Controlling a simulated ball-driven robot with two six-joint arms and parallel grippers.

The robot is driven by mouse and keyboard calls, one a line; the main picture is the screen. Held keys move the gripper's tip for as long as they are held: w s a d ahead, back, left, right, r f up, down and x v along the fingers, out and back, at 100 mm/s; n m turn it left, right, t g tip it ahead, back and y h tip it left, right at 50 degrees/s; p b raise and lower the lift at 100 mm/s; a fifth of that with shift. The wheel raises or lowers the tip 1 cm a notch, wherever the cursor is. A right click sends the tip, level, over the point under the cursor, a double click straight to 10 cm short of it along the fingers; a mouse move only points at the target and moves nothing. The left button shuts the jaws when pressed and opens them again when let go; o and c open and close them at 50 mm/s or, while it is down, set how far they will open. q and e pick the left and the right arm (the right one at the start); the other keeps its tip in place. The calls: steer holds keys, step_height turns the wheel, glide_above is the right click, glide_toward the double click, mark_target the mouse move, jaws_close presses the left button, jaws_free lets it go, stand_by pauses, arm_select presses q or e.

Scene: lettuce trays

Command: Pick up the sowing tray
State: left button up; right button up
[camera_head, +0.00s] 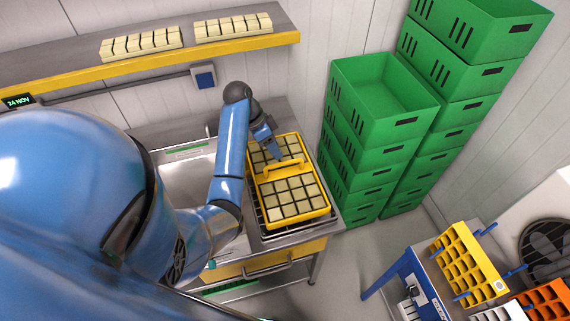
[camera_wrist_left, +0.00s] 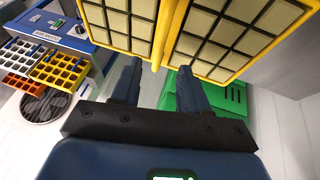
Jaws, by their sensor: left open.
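The sowing tray (camera_head: 299,220) is a yellow frame with pale square blocks in two blocks of cells and a raised yellow handle (camera_head: 284,168) across its middle. It rests on the metal sink counter in the head view. My left gripper (camera_head: 272,152) is over the tray's far half, close to the handle, with nothing held. In the left wrist view, the two dark fingers of the left gripper (camera_wrist_left: 157,68) are apart, with the tray (camera_wrist_left: 218,71) filling the top. Whether they touch the handle cannot be told. My right gripper is not in view.
Green crates (camera_head: 385,97) stand in tall stacks right of the counter (camera_head: 275,234). A sink basin (camera_head: 188,178) lies left of the tray. A shelf (camera_head: 82,71) with two block trays runs along the wall. A blue-legged table with a yellow grid tray (camera_head: 468,262) is at lower right.

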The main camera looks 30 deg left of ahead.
mark_target(285, 164)
arm_select(q)
steer(key=shift+s+d+f+b, duration=0.1)
steer(key=shift+d+f+b, duration=0.1)
steer(key=shift+f+b, duration=0.3)
steer(key=shift+s+d+f+b, duration=0.1)
steer(key=shift+d+f+b, duration=0.1)
steer(key=shift+f+b, duration=0.3)
steer(key=shift+w+d+f+b, duration=0.15)
steer(key=shift+f+b, duration=0.15)
steer(key=shift+f, duration=0.05)
steer(key=shift+w+d+f, duration=0.15)
steer(key=shift+w+f, duration=0.2)
steer(key=shift+w, duration=0.05)
steer(key=shift+w+d+f, duration=0.15)
steer(key=shift+d+f, duration=0.05)
steer(key=shift+f, duration=0.25)
steer(key=shift+d+f, duration=0.2)
steer(key=shift+f, duration=0.1)
steer(key=shift+p+x, duration=0.45)
steer(key=shift+x, duration=0.55)
steer(key=shift+d+f, duration=0.1)
steer(key=shift+f, duration=0.25)
steer(key=shift+w+f, duration=0.1)
steer(key=shift+f, duration=0.2)
